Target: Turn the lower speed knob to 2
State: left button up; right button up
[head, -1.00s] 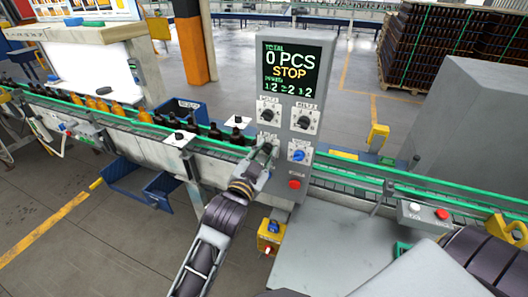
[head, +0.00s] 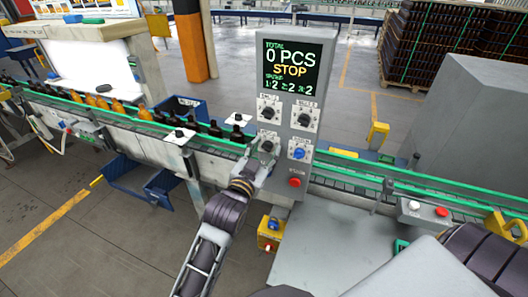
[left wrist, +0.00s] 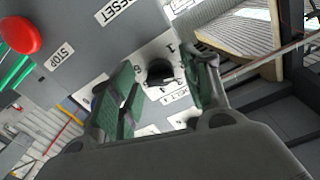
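The lower black speed knob (head: 267,146) sits on a white dial plate at the lower left of the grey control panel (head: 283,185). In the left wrist view the knob (left wrist: 160,72) shows between the green finger pads, with a belt label beside it; its exact pointer setting is hard to read. My left gripper (head: 260,166) is just in front of and below the knob. Its fingers are spread and appear clear of the knob. The display (head: 290,66) reads 0 PCS, STOP, and a small row in which each value looks like 2. My right gripper is not in view.
A grey machine cover (head: 467,125) stands at the right.

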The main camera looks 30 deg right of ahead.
pick_arm(q)
jog(key=shift+r, duration=0.1)
jog(key=shift+s+a, duration=0.1)
jog(key=v, duration=1.1)
jog(key=shift+s+a, duration=0.25)
jog(key=shift+a, duration=0.05)
dwell(0.8)
